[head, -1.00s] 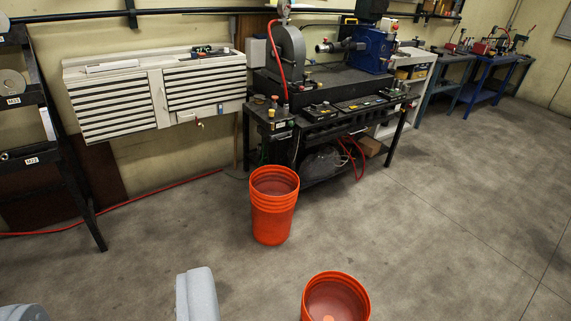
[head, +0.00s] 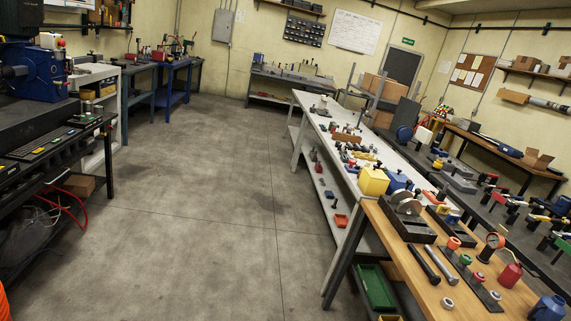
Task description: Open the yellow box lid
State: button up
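My gripper is not in this view, and nothing touches the yellow box.
A wooden-topped table (head: 402,262) with metal parts meets the near end of the white bench (head: 308,104). A green bin (head: 376,287) is beneath it. A black bench (head: 50,150) stands at left. The concrete floor (head: 205,210) between is clear.

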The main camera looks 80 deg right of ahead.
aim_at(374, 173)
jog(key=z, duration=2.45)
jog(key=i, duration=3.5)
